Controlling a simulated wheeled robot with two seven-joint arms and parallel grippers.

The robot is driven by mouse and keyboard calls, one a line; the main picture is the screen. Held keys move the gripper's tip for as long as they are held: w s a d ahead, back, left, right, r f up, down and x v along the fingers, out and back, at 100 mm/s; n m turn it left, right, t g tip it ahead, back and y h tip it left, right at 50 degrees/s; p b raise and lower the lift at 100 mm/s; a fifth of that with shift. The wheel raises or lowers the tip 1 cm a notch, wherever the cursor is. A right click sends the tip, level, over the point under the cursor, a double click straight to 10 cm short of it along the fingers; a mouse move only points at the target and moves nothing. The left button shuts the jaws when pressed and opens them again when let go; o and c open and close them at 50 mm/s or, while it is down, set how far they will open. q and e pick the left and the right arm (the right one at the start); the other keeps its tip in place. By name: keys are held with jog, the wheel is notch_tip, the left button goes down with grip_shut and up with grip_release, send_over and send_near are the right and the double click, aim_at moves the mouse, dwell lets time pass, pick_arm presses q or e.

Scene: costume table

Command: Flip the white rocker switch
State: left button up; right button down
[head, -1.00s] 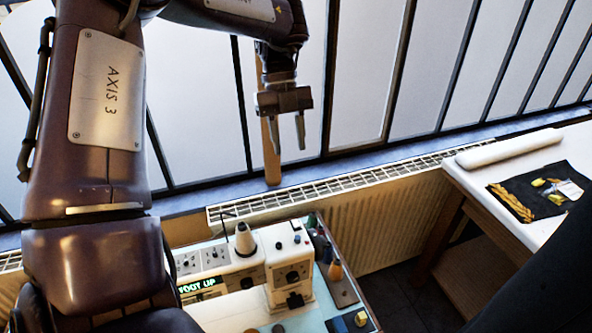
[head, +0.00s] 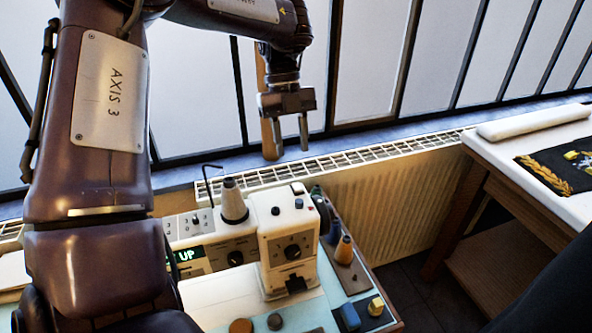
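A white sewing machine (head: 288,238) stands on a pale blue table below the window. A lit green display (head: 187,255) on it reads "UP", with its left part hidden behind my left arm. A panel with small dark controls (head: 196,219) lies behind the display. I cannot make out a white rocker switch for certain. My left gripper (head: 291,146) hangs above and behind the machine, fingers pointing down. Its two fingers are apart with nothing between them. My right gripper is not in view.
A thread cone (head: 233,203) stands on the machine, beside a thin bent rod. Several spools, including an orange-tipped one (head: 343,251), stand to its right. A radiator (head: 390,210) runs behind. A white table (head: 540,133) with a dark embroidered cloth (head: 565,165) is at right.

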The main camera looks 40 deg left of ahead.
aim_at(297, 186)
pick_arm(q)
jog(key=x, duration=0.7)
jog(key=shift+s+f+p, duration=0.1)
jog(key=shift+f+p, duration=0.2)
jog(key=shift+p, duration=0.05)
